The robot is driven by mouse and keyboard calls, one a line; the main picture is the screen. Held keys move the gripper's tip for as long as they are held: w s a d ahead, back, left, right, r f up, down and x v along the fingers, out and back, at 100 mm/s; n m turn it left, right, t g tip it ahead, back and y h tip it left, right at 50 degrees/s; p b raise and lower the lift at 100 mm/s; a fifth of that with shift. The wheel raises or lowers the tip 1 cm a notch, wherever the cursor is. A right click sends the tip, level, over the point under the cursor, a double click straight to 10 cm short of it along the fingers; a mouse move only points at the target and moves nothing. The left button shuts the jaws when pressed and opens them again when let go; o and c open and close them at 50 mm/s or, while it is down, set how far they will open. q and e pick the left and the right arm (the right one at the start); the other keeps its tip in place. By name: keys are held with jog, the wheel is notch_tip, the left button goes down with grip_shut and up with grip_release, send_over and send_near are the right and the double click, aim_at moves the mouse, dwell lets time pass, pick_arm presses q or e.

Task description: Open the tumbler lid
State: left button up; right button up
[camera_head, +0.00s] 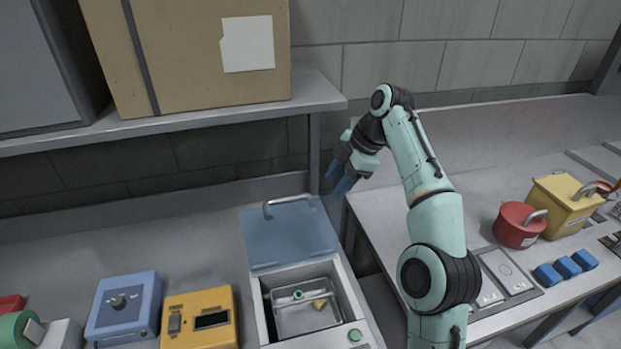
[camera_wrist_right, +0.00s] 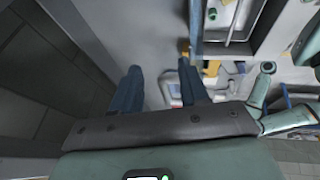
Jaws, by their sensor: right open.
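The tumbler (camera_head: 357,297) is a pale box with an open top. Its blue lid (camera_head: 290,243), with a grey bar handle (camera_head: 288,201), is swung up and back behind the opening, so the inside shows. Inside are a grey tray, a rod with a green end and a small yellow piece. My right gripper (camera_head: 339,182) is open and empty, above and to the right of the lid handle, apart from it. Its two blue fingers (camera_wrist_right: 159,80) show spread in the right wrist view. My left gripper is not in view.
A yellow device (camera_head: 198,320) and a blue device (camera_head: 124,308) stand left of the tumbler. A shelf (camera_head: 215,112) with a cardboard box (camera_head: 185,50) overhangs the back.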

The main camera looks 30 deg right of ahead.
jog(key=shift+s+d, duration=0.35)
jog(key=shift+d, duration=0.2)
jog(key=shift+s+d, duration=0.3)
jog(key=shift+d, duration=0.25)
